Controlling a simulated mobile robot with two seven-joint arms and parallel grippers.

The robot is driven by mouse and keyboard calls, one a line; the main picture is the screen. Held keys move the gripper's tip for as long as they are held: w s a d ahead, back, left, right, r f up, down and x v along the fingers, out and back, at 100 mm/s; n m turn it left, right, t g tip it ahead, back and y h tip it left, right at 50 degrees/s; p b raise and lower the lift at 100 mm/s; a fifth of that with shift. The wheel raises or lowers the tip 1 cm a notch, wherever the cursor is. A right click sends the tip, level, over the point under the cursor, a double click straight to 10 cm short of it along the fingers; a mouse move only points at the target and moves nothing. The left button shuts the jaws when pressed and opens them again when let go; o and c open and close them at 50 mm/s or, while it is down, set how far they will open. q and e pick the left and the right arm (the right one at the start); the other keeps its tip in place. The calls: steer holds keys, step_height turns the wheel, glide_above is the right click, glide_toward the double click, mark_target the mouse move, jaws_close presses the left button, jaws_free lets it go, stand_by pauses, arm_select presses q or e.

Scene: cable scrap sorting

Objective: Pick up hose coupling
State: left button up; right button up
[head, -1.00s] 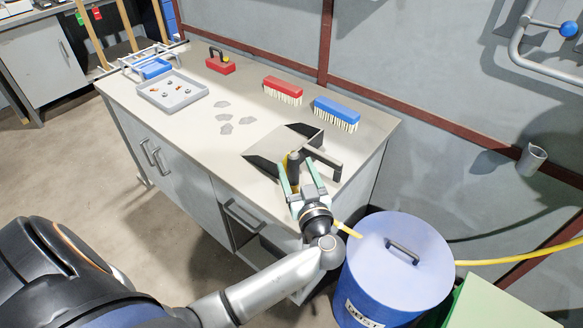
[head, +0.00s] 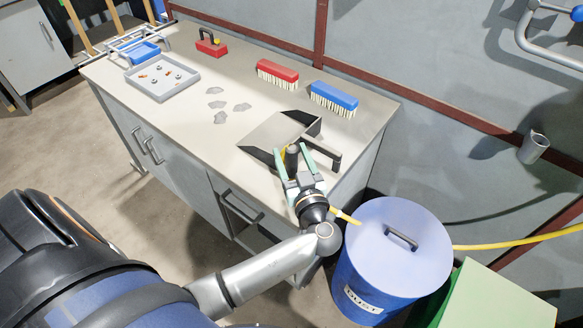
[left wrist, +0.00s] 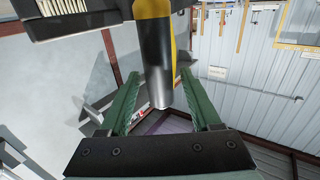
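The hose coupling, as far as I can tell, is a dark grey cylinder with a yellow part behind it (left wrist: 156,70). In the head view it shows small at the table's front right (head: 291,157), beside the dustpan. My left gripper (head: 292,163) is open around it, one finger on each side. In the left wrist view the cylinder stands between the two green fingers (left wrist: 160,100), with a visible gap on both sides. The fingers hide part of it in the head view. My right gripper is not in view.
A dustpan (head: 270,135) with a black handle lies just beyond the gripper. Red (head: 278,71) and blue (head: 334,95) brushes, a grey tray (head: 150,87) and several grey scraps lie further back. A blue dust drum (head: 375,285) and yellow hose (head: 520,240) are at right.

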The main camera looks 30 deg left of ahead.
arm_select(q)
jaws_close()
stand_by(1.2)
